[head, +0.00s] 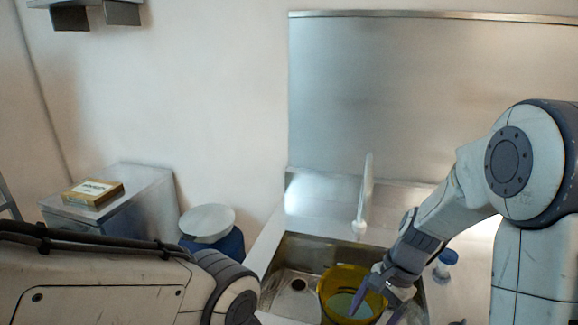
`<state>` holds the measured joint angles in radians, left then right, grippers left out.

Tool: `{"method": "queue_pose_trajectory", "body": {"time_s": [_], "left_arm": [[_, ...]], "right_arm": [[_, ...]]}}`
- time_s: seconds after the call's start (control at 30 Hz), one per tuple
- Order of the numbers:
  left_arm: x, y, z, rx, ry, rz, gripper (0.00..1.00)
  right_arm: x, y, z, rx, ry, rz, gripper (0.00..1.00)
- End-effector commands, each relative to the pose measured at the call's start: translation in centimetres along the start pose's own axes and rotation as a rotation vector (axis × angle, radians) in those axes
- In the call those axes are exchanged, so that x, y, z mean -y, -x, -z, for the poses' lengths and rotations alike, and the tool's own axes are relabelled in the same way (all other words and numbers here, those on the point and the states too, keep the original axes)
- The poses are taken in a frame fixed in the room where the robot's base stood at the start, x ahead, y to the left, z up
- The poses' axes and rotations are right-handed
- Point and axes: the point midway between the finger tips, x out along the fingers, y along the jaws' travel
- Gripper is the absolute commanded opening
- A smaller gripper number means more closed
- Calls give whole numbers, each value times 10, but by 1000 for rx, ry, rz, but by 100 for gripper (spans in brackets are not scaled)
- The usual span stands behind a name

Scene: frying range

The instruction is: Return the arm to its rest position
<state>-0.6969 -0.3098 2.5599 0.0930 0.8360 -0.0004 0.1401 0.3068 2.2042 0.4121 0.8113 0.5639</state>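My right arm comes in from the right and reaches down over the sink (283,280). My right gripper (378,298) is at the yellow bucket (326,291), over its right side. A purple-grey finger slants down across the bucket's opening. The other finger is hard to make out, so I cannot tell whether the gripper is open or holds something. The bucket stands upright in the sink with pale liquid in it. My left arm crosses the lower left; its gripper is out of view.
A faucet (364,195) rises behind the sink. On the left are a blue bin with a grey lid (207,221) and a metal cabinet (149,190) bearing a box (93,193).

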Motion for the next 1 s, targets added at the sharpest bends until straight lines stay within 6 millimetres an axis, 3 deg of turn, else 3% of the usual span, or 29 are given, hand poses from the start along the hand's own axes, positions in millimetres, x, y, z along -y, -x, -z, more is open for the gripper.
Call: {"method": "queue_pose_trajectory", "body": {"time_s": [0.27,0.4,0.5,0.7,1.0], "left_arm": [[2,-26,-1,0,0,0,100],[3,-45,-2,0,0,0,100],[4,-55,-3,0,0,0,100],[5,-63,-4,0,0,0,100],[5,-63,-3,0,0,0,100]], "right_arm": [[-9,-17,-82,-58,553,-85,83],[-35,-30,-134,-96,994,-144,83],[-57,-38,-158,-118,1281,-181,83],[-83,-45,-179,-144,1606,-219,83],[-86,-44,-182,-146,1654,-227,83]]}}
